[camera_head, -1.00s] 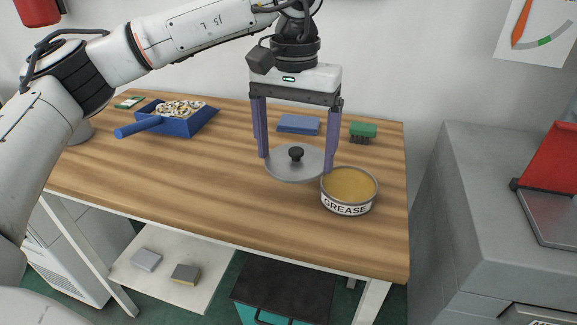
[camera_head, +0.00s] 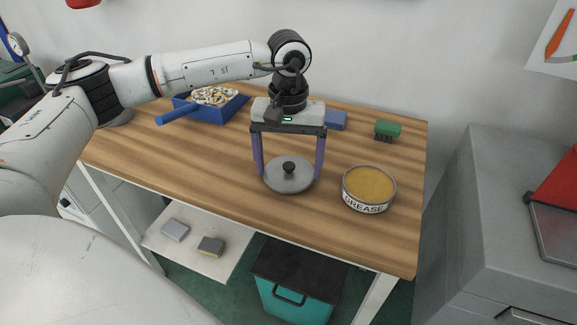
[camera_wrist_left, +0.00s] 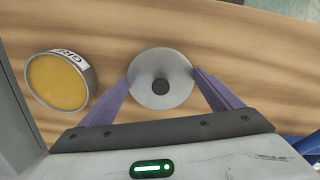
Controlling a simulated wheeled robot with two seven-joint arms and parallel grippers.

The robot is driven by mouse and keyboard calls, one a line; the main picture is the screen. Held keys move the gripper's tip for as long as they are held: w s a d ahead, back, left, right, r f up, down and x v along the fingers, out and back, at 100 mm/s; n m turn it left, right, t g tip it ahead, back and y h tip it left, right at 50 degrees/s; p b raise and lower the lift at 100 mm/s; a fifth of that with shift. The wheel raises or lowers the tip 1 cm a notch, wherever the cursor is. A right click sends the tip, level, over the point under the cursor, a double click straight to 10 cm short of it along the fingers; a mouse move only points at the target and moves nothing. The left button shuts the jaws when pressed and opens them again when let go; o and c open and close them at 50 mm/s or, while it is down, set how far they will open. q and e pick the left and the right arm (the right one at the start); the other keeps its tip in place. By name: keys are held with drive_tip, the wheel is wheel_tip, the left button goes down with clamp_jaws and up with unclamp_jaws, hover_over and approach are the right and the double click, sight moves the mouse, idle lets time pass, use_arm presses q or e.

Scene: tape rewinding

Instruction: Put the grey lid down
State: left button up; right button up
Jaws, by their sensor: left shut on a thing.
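The grey lid (camera_head: 291,180) is a round disc with a black knob, held level between the two purple fingers of my left gripper (camera_head: 289,177). My left gripper is shut on the lid by its rim. The lid is low over the wooden table, and I cannot tell if it touches the wood. The lid also shows in the left wrist view (camera_wrist_left: 160,68), with a fingertip at each side. The open grease tin (camera_head: 368,188), full of yellow-brown grease, stands to the right of the lid, apart from it. My right gripper is not in view.
A blue dustpan (camera_head: 212,112) with pale curled bits stands at the back left of the table (camera_head: 180,160). A blue block (camera_head: 336,120) and a green brush (camera_head: 387,129) lie at the back. The table is clear to the left of the lid.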

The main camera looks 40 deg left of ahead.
sight(289, 167)
use_arm(q)
drive_tip(key=shift+f, duration=0.65)
drive_tip(key=shift+f, duration=0.15)
drive_tip(key=o, duration=0.9)
drive_tip(key=shift+r, duration=0.55)
wheel_tip(289, 167, up, 11)
drive_tip(key=shift+r+b, duration=0.15)
drive_tip(key=shift+b, duration=0.2)
